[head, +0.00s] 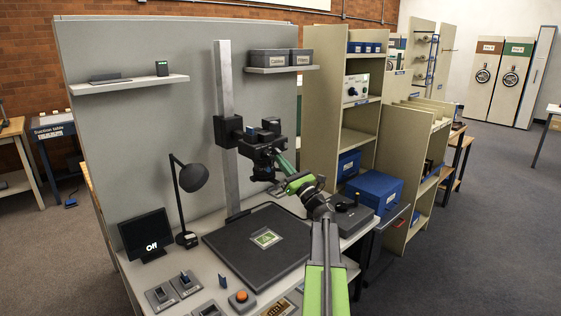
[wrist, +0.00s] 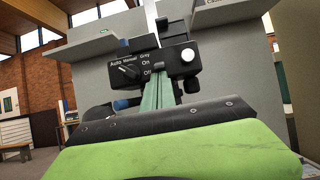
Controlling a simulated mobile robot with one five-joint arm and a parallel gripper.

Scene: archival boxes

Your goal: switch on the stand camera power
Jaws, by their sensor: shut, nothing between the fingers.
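The stand camera is a black box on the grey column (head: 228,120); its body (head: 262,138) hangs above the dark baseboard (head: 235,258). In the wrist view its front face (wrist: 140,64) carries a dial (wrist: 128,71) under "Auto Manual Grey", a round white knob (wrist: 188,55), and "On" above "Off" labels. A small light switch tip (wrist: 159,65) shows beside "Off", partly hidden by my fingers. My gripper (head: 277,157) is shut and empty, its green fingers (wrist: 158,82) pointing at that switch; I cannot tell whether they touch. The small monitor (head: 146,235) reads "Off".
A desk lamp (head: 190,180) stands left of the baseboard. Switch blocks (head: 160,296) and an orange button (head: 241,296) line the front edge. A black joystick box (head: 352,214) and a blue box (head: 374,190) are at right. A green-marked card (head: 266,238) lies on the baseboard.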

